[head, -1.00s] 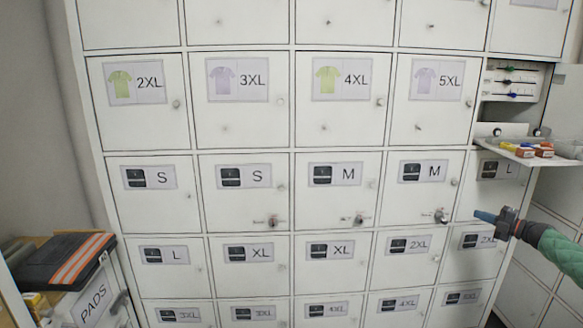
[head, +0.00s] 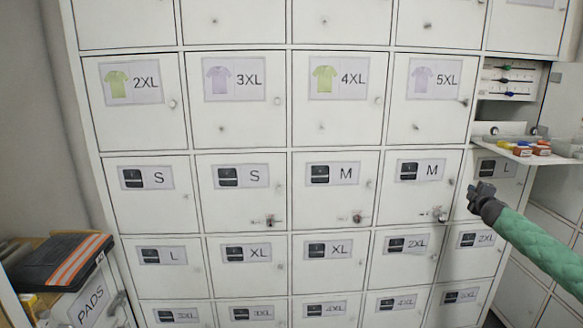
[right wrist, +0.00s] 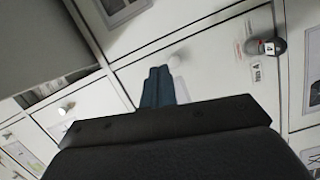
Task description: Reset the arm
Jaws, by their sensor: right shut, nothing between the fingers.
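My right gripper (head: 474,192) is in front of the locker wall, by the edge between the right M door (head: 420,202) and the L door (head: 497,178). Its arm, in a green quilted sleeve, comes in from the right. In the right wrist view its blue fingers (right wrist: 158,87) are together with nothing between them. They overlap a white door with a round knob in that view; I cannot tell whether they touch it. My left gripper is not in the head view.
An open compartment (head: 507,80) at upper right has a fold-down shelf (head: 522,158) sticking out with small coloured boxes. Keys or locks hang on three doors of the S and M row. A folded dark item with orange stripes (head: 65,262) lies on the PADS unit (head: 92,300) at left.

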